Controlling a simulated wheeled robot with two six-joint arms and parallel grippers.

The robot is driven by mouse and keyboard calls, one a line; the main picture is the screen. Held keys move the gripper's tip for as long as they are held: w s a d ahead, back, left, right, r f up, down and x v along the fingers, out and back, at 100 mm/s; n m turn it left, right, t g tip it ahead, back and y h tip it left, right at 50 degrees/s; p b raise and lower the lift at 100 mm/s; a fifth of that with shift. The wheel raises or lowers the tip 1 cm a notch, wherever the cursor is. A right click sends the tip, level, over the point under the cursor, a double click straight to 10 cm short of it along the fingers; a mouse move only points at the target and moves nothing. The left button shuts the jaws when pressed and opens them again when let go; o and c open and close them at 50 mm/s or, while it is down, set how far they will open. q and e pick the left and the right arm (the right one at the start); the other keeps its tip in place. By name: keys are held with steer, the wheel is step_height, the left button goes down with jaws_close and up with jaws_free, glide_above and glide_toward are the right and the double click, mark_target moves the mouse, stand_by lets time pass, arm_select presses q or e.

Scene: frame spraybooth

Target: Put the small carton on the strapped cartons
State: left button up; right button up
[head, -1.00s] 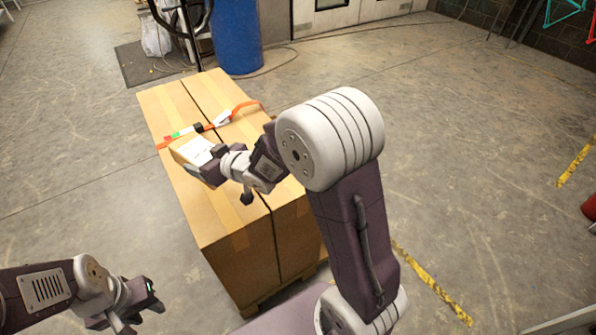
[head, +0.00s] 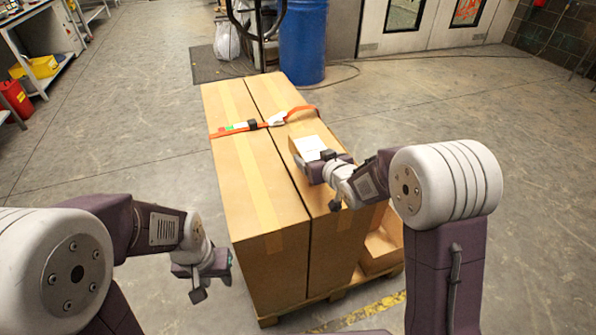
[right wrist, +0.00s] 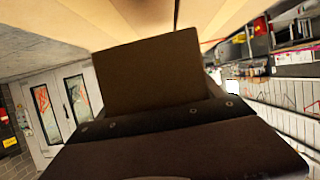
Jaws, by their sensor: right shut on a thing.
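The strapped cartons (head: 263,215) are two long tan boxes side by side on a pallet, with an orange strap (head: 300,112) across their tops. My right gripper (head: 316,162) is shut on the small carton (head: 306,143), a tan box with a white label on top. In the head view it is over the right-hand strapped carton, on the near side of the strap. I cannot tell whether it touches the top. In the right wrist view the small carton (right wrist: 150,78) is a dark block. My left gripper (head: 208,278) is open and empty, left of the cartons' near end.
Another tan box (head: 382,247) sits low at the right side on the pallet (head: 340,292). A blue barrel (head: 302,45) and a black mat (head: 215,65) are behind the cartons. Shelving with a yellow bin (head: 40,67) is at far left.

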steer(key=w+a+f, duration=0.2)
steer(key=w, duration=0.1)
steer(key=w+a+f, duration=0.1)
steer(key=w, duration=0.1)
steer(key=shift+a+f, duration=0.25)
steer(key=shift+a, duration=0.15)
step_height(320, 180, down, 4)
steer(key=shift+f+b, duration=0.1)
steer(key=shift+b, duration=0.6)
steer(key=shift+f, duration=0.1)
steer(key=o, duration=1.9)
steer(key=shift+o, duration=0.2)
